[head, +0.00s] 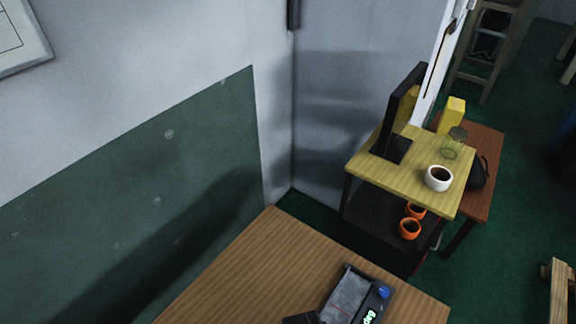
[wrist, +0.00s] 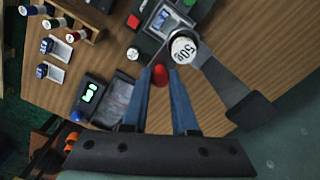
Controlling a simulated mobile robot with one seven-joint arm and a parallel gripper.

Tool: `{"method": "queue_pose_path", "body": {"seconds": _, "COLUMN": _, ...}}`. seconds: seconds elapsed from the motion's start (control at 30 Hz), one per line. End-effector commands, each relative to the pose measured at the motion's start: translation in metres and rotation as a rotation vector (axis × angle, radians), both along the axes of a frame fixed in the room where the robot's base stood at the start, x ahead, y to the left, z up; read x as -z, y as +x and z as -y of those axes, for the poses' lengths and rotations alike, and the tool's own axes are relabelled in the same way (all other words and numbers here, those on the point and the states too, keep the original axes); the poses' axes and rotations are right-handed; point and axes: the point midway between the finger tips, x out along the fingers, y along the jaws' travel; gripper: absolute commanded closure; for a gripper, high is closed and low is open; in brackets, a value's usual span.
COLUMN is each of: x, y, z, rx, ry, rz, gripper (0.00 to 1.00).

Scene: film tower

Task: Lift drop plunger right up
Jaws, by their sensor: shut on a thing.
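In the wrist view my gripper (wrist: 160,72) reaches over the wooden bench with its two blue fingers close together. The fingers are shut on a small red knob (wrist: 159,78), which I take to be the top of the drop plunger. The plunger's lower part is hidden, so I cannot tell how far it is raised. A round white cap marked like "50g" (wrist: 183,50) stands just beyond the right fingertip. The head view does not clearly show the gripper or the plunger.
A grey tray (head: 348,293) and a box with a green display (wrist: 90,96) sit beside the gripper. A dark flat bar (wrist: 235,88) lies right of it. A wooden rack (wrist: 88,30) and small bottles stand at left. A side table (head: 415,160) holds a mug.

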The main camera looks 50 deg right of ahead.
Motion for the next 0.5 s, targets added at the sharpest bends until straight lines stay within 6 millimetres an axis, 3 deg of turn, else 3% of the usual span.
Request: {"method": "queue_pose_path", "body": {"seconds": 0.5, "x": -0.034, "y": 0.000, "z": 0.000, "rx": 0.000, "ry": 0.000, "rz": 0.000, "gripper": 1.00}}
